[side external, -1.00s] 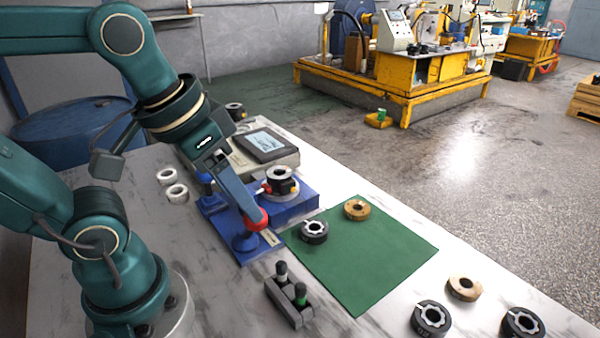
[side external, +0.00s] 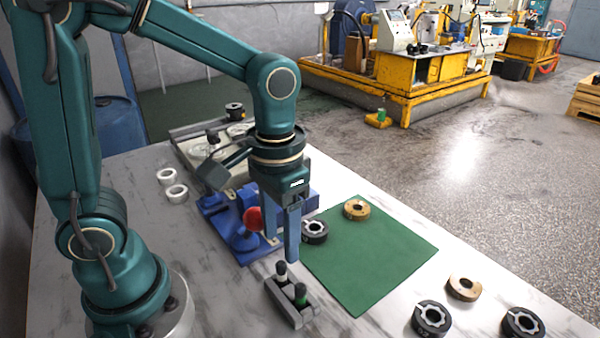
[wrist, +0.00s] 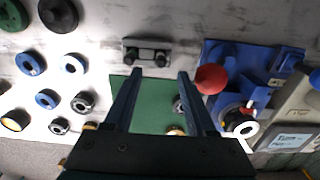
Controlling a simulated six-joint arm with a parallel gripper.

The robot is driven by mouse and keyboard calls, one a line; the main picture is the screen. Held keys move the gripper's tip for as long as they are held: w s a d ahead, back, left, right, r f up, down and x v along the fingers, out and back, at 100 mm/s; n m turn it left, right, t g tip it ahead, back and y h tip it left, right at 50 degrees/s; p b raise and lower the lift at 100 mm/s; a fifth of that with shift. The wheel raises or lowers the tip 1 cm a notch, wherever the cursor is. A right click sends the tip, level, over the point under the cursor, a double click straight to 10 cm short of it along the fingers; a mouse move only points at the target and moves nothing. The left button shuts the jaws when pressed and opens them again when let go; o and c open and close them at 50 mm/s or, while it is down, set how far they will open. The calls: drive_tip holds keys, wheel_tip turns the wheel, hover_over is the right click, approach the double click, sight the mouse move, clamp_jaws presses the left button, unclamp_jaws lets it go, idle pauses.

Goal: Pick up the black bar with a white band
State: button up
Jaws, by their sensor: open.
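Two short black bars stand upright in a grey holder (side external: 291,306) on the table, left of the green mat. The rear black bar (side external: 281,267) shows a pale band low down, whitish or light green. The front black bar (side external: 300,290) has a green band. My gripper (side external: 281,249) points down with its fingers apart and empty, just above and behind the rear bar. In the wrist view, my gripper (wrist: 160,73) is open, and the holder (wrist: 147,44) with both bars lies just beyond the fingertips; their bands are too small to tell apart.
The green mat (side external: 375,260) carries a black ring (side external: 314,232) and a tan ring (side external: 356,210). A blue fixture with a red ball (side external: 253,219) stands close to my gripper. More rings lie at the front right; two white rings (side external: 176,193) lie at the back left.

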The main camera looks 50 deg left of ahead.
sight(281, 263)
drive_tip(key=shift+s+a+f, duration=0.1)
drive_tip(key=shift+f, duration=3.25)
clamp_jaws()
